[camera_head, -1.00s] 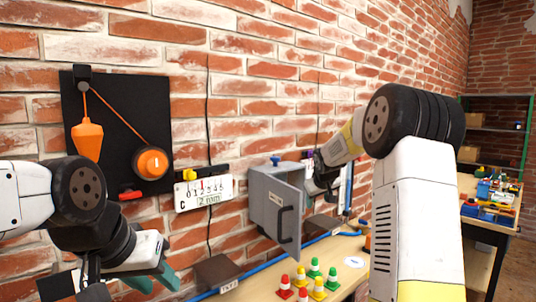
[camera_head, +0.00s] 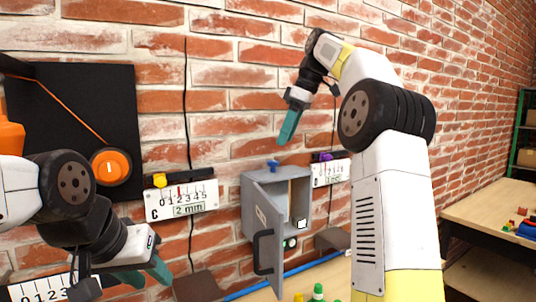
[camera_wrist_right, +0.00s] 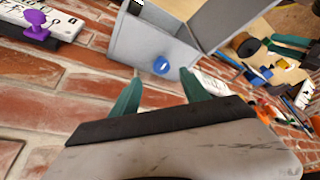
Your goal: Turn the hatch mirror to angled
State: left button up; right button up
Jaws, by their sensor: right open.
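The hatch is a grey wall box (camera_head: 280,178) with its door (camera_head: 266,235) swung open. A blue knob (camera_head: 273,164) stands on top of the box; it also shows in the right wrist view (camera_wrist_right: 162,66). A small white piece (camera_head: 302,224) shows inside the box; I cannot tell whether it is the mirror. My right gripper (camera_head: 287,132) is above the box, pointing down, apart from the knob. In the right wrist view its open, empty fingers (camera_wrist_right: 160,76) frame the knob from a distance. My left gripper (camera_head: 146,278) is low at the left, open and empty.
A black board with an orange dial (camera_head: 110,167) hangs left. A scale plate (camera_head: 181,201) hangs between board and box, and another plate with a purple knob (camera_head: 326,157) hangs just right of the box. Cones (camera_head: 318,291) stand below; a bench (camera_head: 495,215) is at right.

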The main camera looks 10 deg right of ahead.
aim_at(274, 161)
jog(key=shift+n, duration=0.4)
jog(key=shift+x, duration=3.6)
jog(key=shift+a+r, duration=0.15)
jog(key=shift+a, duration=0.05)
grip_shut()
